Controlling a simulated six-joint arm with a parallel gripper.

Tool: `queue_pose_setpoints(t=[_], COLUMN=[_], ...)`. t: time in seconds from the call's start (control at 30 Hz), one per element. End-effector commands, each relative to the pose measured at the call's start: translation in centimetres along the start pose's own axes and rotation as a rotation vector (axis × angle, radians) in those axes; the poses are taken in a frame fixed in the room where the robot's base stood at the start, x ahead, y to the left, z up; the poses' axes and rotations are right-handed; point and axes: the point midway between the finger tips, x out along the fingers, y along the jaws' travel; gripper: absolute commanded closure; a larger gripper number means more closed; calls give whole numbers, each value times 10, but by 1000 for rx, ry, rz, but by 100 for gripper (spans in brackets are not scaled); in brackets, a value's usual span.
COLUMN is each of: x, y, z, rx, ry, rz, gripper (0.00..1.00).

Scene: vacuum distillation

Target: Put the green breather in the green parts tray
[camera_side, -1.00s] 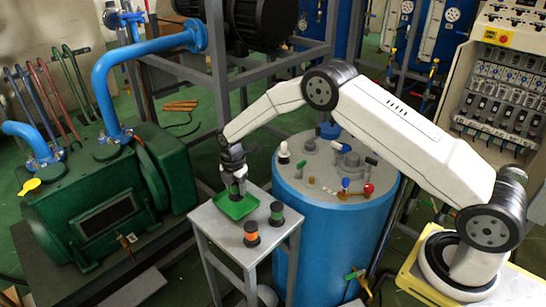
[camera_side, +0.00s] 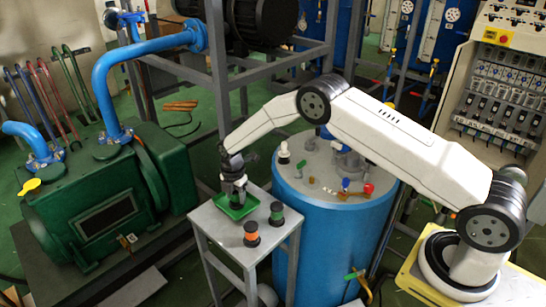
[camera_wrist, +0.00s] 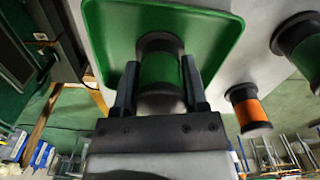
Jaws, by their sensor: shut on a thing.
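A green breather (camera_wrist: 160,66) with black ends is between the two fingers of my gripper (camera_wrist: 160,84) in the wrist view. The gripper is shut on it. The green parts tray (camera_wrist: 105,30) lies behind and under the breather in that view. In the side view the tray (camera_side: 226,211) sits on a small grey table, and my gripper (camera_side: 236,193) is right over it, pointing down. The breather is mostly hidden by the gripper there, and I cannot tell whether it touches the tray floor.
Another green breather (camera_side: 277,213) and an orange one (camera_side: 251,234) stand on the grey table (camera_side: 215,229), right of the tray. They also show at the right in the wrist view, as green (camera_wrist: 304,52) and orange (camera_wrist: 251,110). A blue vessel (camera_side: 330,240) stands close beside the table.

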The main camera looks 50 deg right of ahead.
Motion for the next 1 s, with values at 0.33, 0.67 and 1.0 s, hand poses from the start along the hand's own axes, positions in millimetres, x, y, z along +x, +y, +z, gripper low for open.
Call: queue_pose_setpoints(t=[0.33,0.67,1.0], x=[1,-4,-39], y=[0,0,1], z=[0,0,0], rx=[0,0,0], ry=[0,0,0], rz=[0,1,2], gripper=[8,8,8])
